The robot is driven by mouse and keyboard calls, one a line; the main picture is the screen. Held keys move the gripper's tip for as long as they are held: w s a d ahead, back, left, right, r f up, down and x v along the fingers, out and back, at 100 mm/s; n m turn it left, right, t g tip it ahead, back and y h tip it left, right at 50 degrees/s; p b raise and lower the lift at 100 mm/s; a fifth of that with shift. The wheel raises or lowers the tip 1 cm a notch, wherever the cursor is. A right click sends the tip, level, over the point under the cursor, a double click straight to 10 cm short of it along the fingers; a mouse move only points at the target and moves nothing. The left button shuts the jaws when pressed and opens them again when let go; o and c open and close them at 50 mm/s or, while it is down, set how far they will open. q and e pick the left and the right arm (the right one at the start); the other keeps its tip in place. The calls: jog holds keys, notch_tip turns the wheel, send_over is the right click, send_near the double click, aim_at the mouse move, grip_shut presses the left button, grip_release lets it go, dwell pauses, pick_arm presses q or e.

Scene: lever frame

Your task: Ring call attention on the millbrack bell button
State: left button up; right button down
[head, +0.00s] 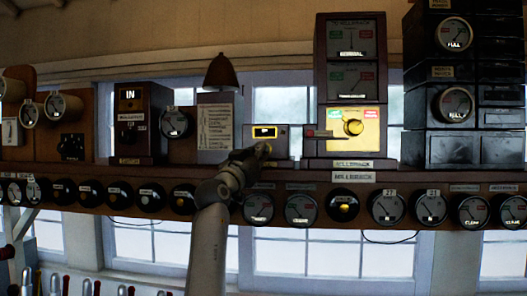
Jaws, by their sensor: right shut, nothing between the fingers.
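My left gripper is out of view.
A tall instrument with a lit yellow panel (353,128) stands just right, with a small red-ended piece (312,133) between. The wooden shelf (300,175) carries several round dials and black knobs along its front. Black drawers and dials (455,110) stand at right. Lever tops show lower left.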

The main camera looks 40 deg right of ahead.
jog(key=shift+w+d, duration=0.1)
jog(key=shift+s+a, duration=0.2)
jog(key=shift+a, duration=0.1)
dwell(0.8)
jog(key=s+a+b, duration=0.2)
jog(key=s+a, duration=0.1)
jog(key=shift+s+a, duration=0.1)
jog(key=shift+a, duration=0.3)
dwell(0.3)
